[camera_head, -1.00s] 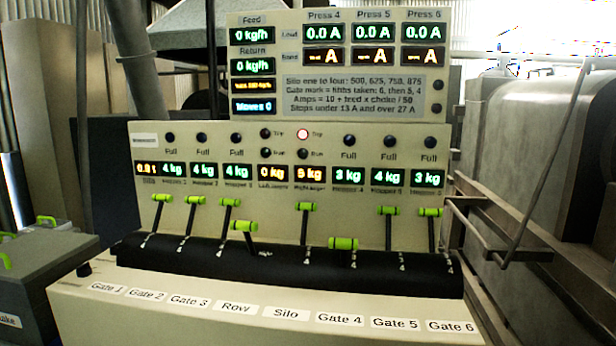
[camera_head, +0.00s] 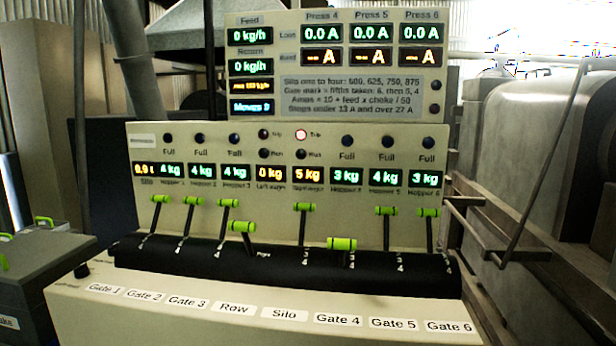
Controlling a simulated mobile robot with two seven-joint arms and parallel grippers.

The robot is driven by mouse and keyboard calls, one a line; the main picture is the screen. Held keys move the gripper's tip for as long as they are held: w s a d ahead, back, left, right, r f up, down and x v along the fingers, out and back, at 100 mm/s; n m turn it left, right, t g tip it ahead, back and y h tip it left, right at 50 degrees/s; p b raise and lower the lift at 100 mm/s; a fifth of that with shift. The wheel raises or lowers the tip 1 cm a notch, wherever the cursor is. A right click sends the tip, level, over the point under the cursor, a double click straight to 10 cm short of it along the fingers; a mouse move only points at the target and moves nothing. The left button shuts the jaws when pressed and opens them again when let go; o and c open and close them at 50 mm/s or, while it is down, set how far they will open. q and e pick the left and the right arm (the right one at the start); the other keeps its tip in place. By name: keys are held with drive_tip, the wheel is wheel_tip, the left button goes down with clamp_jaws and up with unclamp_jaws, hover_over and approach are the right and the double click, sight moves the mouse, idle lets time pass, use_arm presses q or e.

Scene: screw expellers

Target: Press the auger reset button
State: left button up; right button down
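The control console (camera_head: 180,312) fills the middle of the view. A small black button (camera_head: 82,271) stands on its left end, near the Gate 1 label; the small print by it is too blurred to read surely. Nothing touches the button. On the upright panel, the right trip lamp (camera_head: 301,134) glows pale red, while the left trip lamp (camera_head: 264,134) is dark. The left auger display (camera_head: 270,174) reads 0 kg and the right auger display (camera_head: 308,175) reads 5 kg. Neither of my grippers is in view.
Several green-handled levers, such as the silo lever (camera_head: 304,207), rise from the black slotted cover (camera_head: 200,262). A grey lidded box (camera_head: 40,262) stands left of the console. A metal rail (camera_head: 500,250) and large machinery (camera_head: 545,130) are close on the right.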

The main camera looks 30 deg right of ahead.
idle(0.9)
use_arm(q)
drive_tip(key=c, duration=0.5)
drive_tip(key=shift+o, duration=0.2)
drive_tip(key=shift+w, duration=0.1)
